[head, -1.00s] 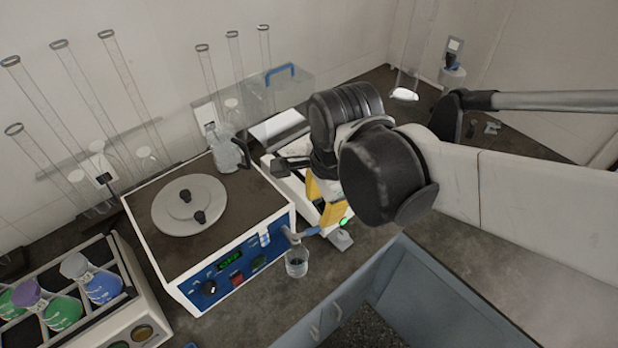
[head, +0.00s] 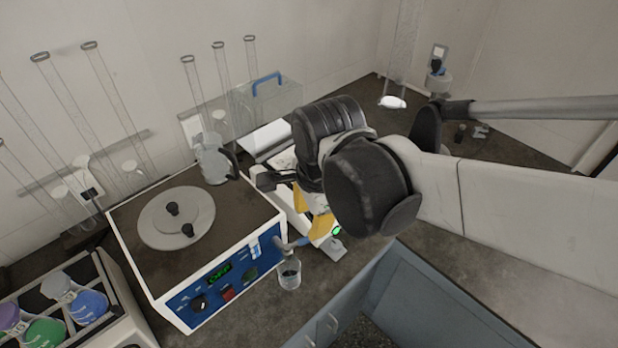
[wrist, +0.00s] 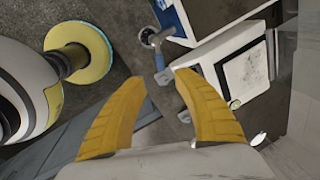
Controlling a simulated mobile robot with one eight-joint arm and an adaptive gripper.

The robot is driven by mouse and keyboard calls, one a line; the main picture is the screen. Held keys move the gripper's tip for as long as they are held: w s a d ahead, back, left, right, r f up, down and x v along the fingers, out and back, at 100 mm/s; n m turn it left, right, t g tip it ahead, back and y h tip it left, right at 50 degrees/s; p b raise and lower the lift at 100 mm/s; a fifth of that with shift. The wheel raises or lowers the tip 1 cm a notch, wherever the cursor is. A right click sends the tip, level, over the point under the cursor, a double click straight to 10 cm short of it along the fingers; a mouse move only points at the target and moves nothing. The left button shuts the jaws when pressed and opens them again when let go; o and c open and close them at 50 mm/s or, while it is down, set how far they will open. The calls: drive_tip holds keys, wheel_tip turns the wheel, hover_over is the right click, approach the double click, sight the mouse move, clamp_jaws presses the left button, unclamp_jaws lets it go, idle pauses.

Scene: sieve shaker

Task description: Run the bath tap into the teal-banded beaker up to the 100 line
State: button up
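A small clear beaker (head: 289,275) stands on the bench at the front right corner of the blue-fronted bath (head: 217,275). It is under the bath tap (head: 283,244), whose blue lever (head: 302,241) points right. The beaker's band colour, lines and water level are too small to read. My gripper (head: 318,228) is just right of the tap, pointing down, with yellow fingers. In the wrist view my gripper (wrist: 161,84) is open and empty, and the lever's blue-grey end (wrist: 163,77) shows just beyond the gap between the fingertips. Contact cannot be told.
A white balance-like device (head: 322,250) with a green light sits close behind my gripper. A rack of coloured flasks (head: 115,290) stands left. A glass flask (head: 213,163) stands behind the bath.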

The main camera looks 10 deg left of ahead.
sight(306, 239)
drive_tip(key=f+b, duration=0.1)
drive_tip(key=f, duration=0.2)
drive_tip(key=w+f+b, duration=0.1)
drive_tip(key=f, duration=0.2)
drive_tip(key=a+f+b, duration=0.1)
drive_tip(key=f+b, duration=0.1)
drive_tip(key=f, duration=0.2)
drive_tip(key=shift+w, duration=0.35)
clamp_jaws()
